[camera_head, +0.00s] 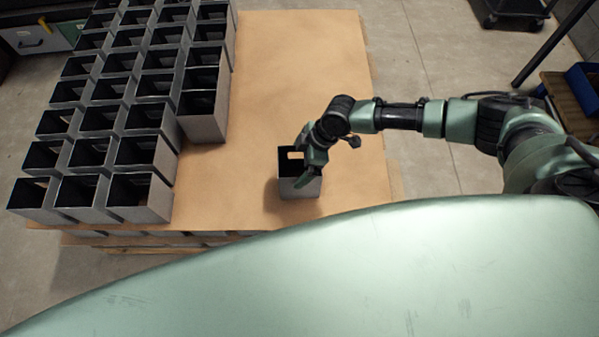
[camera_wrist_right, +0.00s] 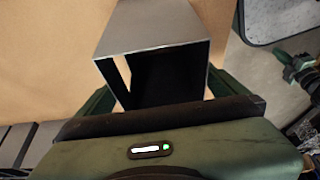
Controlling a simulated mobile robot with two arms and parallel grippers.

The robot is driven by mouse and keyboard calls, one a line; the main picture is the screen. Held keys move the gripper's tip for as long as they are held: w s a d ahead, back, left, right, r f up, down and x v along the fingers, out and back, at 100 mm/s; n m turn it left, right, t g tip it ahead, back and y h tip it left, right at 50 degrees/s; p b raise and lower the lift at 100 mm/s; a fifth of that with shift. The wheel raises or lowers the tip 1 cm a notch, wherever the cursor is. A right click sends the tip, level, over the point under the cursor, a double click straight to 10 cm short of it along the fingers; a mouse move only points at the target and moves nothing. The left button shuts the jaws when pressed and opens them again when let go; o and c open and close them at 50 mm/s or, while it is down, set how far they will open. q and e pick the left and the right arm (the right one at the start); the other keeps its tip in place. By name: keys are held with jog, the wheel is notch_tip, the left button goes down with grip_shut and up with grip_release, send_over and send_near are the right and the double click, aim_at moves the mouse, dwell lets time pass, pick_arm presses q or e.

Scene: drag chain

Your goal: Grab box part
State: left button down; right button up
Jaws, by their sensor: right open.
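A single open-topped grey metal box part (camera_head: 299,187) stands upright on the brown board, apart from the other boxes. My right gripper (camera_head: 306,169) is over this box, with a green finger in front of its right side. In the right wrist view the box (camera_wrist_right: 160,27) sits between my open green fingers (camera_wrist_right: 160,100), with its dark hollow facing the camera. The wrist body hides the lower part of the box there, and I cannot tell whether the fingers touch it. My left gripper is not in view.
Rows of similar grey open boxes (camera_head: 141,199) stand close together on the left of the brown board (camera_head: 285,60). The board is clear behind the single box. A blue bin (camera_head: 584,88) is at the far right.

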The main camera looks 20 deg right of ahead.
jog(key=shift+f, duration=0.1)
jog(key=c, duration=1.8)
jog(key=shift+w, duration=0.1)
